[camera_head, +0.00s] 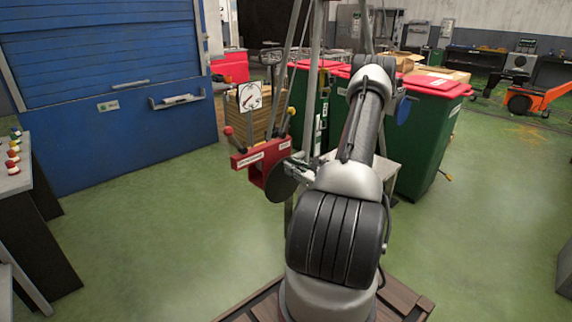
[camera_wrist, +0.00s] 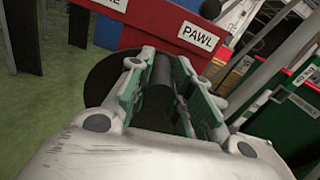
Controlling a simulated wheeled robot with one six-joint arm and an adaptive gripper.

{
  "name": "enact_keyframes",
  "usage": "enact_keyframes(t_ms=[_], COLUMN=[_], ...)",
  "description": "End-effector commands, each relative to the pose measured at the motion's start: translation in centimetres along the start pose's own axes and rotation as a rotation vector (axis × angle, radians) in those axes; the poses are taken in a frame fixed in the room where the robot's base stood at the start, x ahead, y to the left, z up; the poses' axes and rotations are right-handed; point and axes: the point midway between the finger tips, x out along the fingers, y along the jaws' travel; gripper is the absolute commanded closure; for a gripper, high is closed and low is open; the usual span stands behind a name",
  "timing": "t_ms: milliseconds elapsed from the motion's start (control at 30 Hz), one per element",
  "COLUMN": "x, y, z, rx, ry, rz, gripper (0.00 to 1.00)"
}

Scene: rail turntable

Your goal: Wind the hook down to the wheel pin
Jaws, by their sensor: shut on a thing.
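The red winch housing (camera_head: 262,162) is mounted on a metal frame in the head view, with two white labels. In the wrist view the red housing (camera_wrist: 150,28) fills the top, and one label (camera_wrist: 201,34) reads PAWL. A dark round disc (camera_head: 281,180) sits at its front. My gripper (camera_wrist: 160,78) is shut on a dark cylindrical handle (camera_wrist: 155,100) in front of the disc. A lever with a red knob (camera_head: 229,131) and one with a yellow knob (camera_head: 291,111) rise from the housing. I cannot make out the hook or the wheel pin.
Green bins with red lids (camera_head: 428,130) stand behind and right of my arm. A blue shutter cabinet (camera_head: 105,90) is at the left, with a dark bench (camera_head: 30,225) before it. Green floor is open between the bench and the winch.

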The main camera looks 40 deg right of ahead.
Motion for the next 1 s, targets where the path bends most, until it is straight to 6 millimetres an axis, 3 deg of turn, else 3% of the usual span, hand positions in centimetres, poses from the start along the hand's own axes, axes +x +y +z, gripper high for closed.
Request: enact_keyframes(t_ms=[300, 667, 1000], x=[-0.1, -0.1, -0.1], y=[1.1, 1.2, 2.6], z=[-0.2, -0.2, -0.5], rx=[-0.106, -0.116, -0.256], ry=[0.004, 0.004, 0.004], rz=[0.001, 0.003, 0.006], gripper=[1.0, 1.0, 1.0])
